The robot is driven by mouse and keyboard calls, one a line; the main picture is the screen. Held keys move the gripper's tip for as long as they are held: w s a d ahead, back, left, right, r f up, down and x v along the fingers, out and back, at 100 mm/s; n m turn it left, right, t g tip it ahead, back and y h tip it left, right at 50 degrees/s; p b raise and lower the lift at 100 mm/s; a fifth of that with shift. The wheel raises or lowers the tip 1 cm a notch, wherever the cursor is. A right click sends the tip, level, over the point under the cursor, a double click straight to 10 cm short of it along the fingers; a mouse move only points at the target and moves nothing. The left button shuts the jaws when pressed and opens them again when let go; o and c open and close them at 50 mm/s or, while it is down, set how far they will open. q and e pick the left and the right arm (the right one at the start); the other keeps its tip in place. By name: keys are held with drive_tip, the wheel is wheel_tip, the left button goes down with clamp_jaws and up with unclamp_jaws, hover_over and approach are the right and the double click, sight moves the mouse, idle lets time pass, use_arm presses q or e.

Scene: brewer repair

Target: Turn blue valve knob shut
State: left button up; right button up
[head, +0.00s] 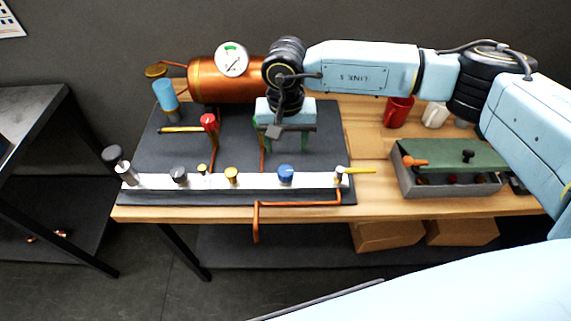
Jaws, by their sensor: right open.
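The blue valve knob (286,174) sits on the white rail (205,182) along the front of the dark board, right of the yellow knobs. My right gripper (286,146) points down above the board, behind the blue knob in the picture. Its two green fingers are apart with nothing between them, and it is not touching the knob. The knob is fully visible; its exact turn angle is too small to read. My left gripper is out of view.
A copper boiler (215,82) with a gauge (231,60) stands at the back. A red valve handle (208,121) rises left of my gripper. A copper pipe (290,204) bends out in front of the rail. A green-lidded toolbox (455,155) stands at right.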

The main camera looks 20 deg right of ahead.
sight(285, 170)
wheel_tip(285, 170, down, 9)
drive_tip(key=shift+f+p, duration=0.15)
drive_tip(key=shift+p, duration=0.45)
drive_tip(key=c, duration=1)
